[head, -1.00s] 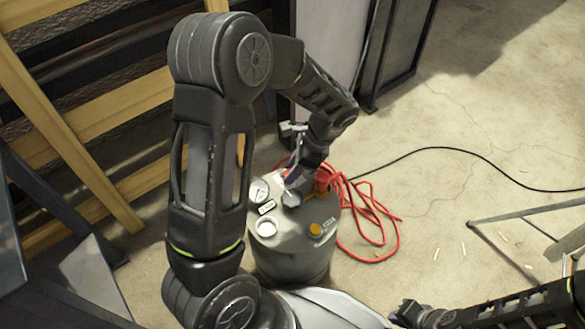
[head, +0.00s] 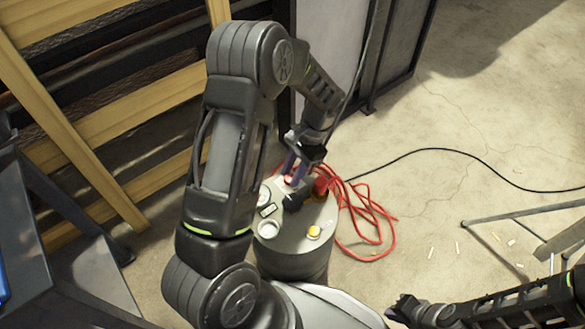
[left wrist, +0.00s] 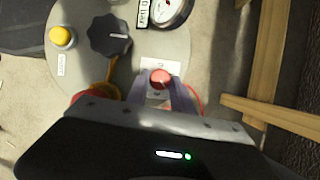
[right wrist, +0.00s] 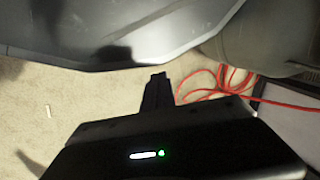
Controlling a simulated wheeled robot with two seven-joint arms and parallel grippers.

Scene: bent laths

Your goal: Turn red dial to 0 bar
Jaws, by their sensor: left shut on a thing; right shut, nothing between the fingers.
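A grey round tank (head: 290,262) carries the controls on its top. The red dial (left wrist: 160,78) sits on a white label plate in the left wrist view. My left gripper (left wrist: 160,91) is shut on the red dial, one finger on each side. In the head view the left gripper (head: 293,173) reaches down to the dial, which shows only partly. A round white gauge (left wrist: 170,8) stands beside a small black-framed display (left wrist: 143,12); its needle reading is too small to tell. My right gripper (right wrist: 157,78) is shut and empty, away from the tank at the lower right of the head view (head: 392,312).
A black knob (head: 292,202), yellow button (head: 314,232), white disc (head: 268,229) and red fitting (head: 320,186) crowd the tank top. A red hose (head: 372,210) lies coiled at its right. Wooden slats (head: 95,185) stand at left. Concrete floor at right is mostly clear.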

